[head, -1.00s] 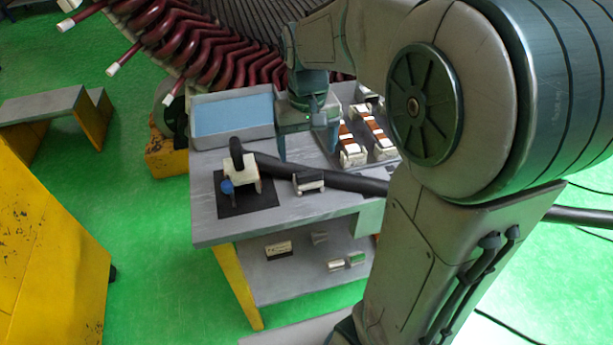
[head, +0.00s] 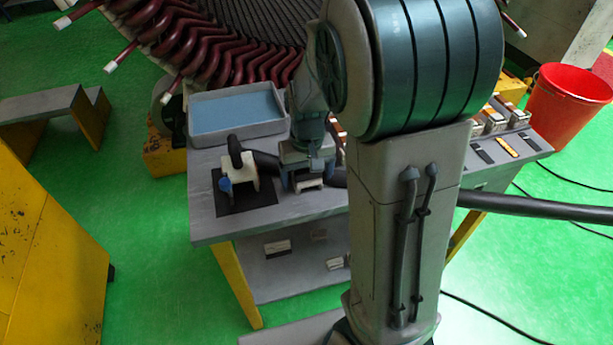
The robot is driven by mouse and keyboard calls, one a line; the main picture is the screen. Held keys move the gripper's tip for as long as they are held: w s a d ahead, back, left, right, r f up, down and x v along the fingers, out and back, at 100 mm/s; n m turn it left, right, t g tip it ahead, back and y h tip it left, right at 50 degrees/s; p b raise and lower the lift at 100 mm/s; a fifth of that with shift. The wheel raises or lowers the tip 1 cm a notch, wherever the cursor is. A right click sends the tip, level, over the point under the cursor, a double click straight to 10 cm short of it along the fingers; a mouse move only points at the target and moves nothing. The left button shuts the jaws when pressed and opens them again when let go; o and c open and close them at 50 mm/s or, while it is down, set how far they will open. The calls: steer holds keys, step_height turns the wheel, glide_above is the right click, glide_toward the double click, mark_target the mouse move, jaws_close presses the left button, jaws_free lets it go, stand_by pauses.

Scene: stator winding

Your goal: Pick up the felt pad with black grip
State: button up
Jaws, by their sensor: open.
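The felt pad with black grip (head: 309,184) looks like a small pale block on the grey workbench (head: 225,229), left of the bench's middle. Its dark top is now mostly hidden under my gripper. My gripper (head: 308,181) points down over it, open, with one finger at the pad's left and one at its right. I cannot tell whether the fingers touch the pad or how low they reach.
A cream tool with a black handle and blue knob (head: 243,177) stands on a dark mat just left. A blue-lined tray (head: 240,115) is behind. A black hose crosses the bench behind the pad. A red bucket (head: 570,98) stands at far right.

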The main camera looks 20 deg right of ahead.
steer(key=c, duration=1.1)
steer(key=shift+r, duration=0.5)
steer(key=r, duration=0.2)
steer(key=d+r, duration=0.1)
steer(key=shift+s+d+r, duration=0.1)
steer(key=shift+s+r, duration=0.05)
steer(key=shift+r, duration=0.25)
steer(key=s+d+r, duration=0.3)
steer(key=d+r, duration=0.3)
steer(key=d, duration=0.4)
steer(key=shift+s+r+b, duration=0.15)
steer(key=shift+s+b, duration=0.05)
steer(key=shift+b, duration=0.1)
